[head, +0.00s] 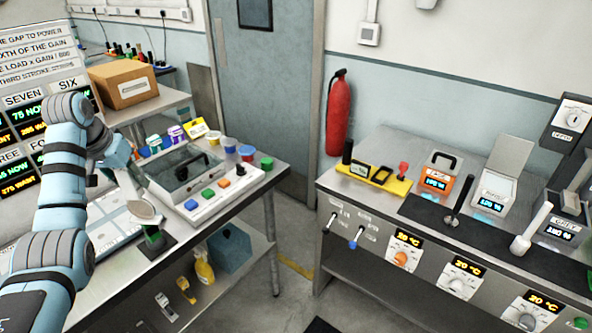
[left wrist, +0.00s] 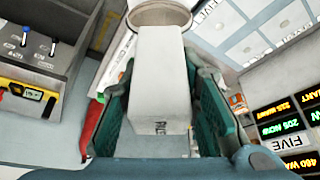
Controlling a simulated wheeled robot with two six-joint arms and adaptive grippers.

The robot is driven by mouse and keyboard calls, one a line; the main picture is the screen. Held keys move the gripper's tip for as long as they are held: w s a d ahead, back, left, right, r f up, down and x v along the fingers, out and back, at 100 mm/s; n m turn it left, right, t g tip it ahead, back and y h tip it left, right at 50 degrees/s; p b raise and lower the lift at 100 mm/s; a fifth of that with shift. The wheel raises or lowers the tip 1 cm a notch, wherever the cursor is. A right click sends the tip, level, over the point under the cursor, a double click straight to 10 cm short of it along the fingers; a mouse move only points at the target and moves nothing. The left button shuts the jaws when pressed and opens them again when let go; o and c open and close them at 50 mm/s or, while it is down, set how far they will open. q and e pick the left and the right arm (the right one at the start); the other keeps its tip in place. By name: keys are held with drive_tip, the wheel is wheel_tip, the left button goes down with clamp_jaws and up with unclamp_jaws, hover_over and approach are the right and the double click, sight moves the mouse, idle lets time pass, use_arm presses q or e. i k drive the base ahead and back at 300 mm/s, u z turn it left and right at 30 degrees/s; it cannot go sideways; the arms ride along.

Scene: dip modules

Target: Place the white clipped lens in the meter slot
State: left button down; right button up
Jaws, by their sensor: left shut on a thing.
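The white clipped lens (left wrist: 160,85) is a pale block with a round rim at its far end. It sits between the two teal fingers of my left gripper (left wrist: 158,115), which is shut on it. In the head view the left gripper (head: 136,182) is above the left bench, and the lens's pale disc (head: 145,211) shows just below it. A yellow holder (head: 398,187) with a small display and a dark opening lies on the right bench, well apart from the lens. I cannot tell for sure which opening is the meter slot. My right gripper is out of view.
A small stand (head: 157,247) is on the left bench below the gripper. A control box with coloured buttons (head: 222,188) is close by. Open floor separates the benches. The right bench holds an orange meter (head: 437,184), a white meter (head: 490,196) and upright rods.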

sight(382, 176)
drive_tip(key=u, duration=0.3)
drive_tip(key=i, duration=1)
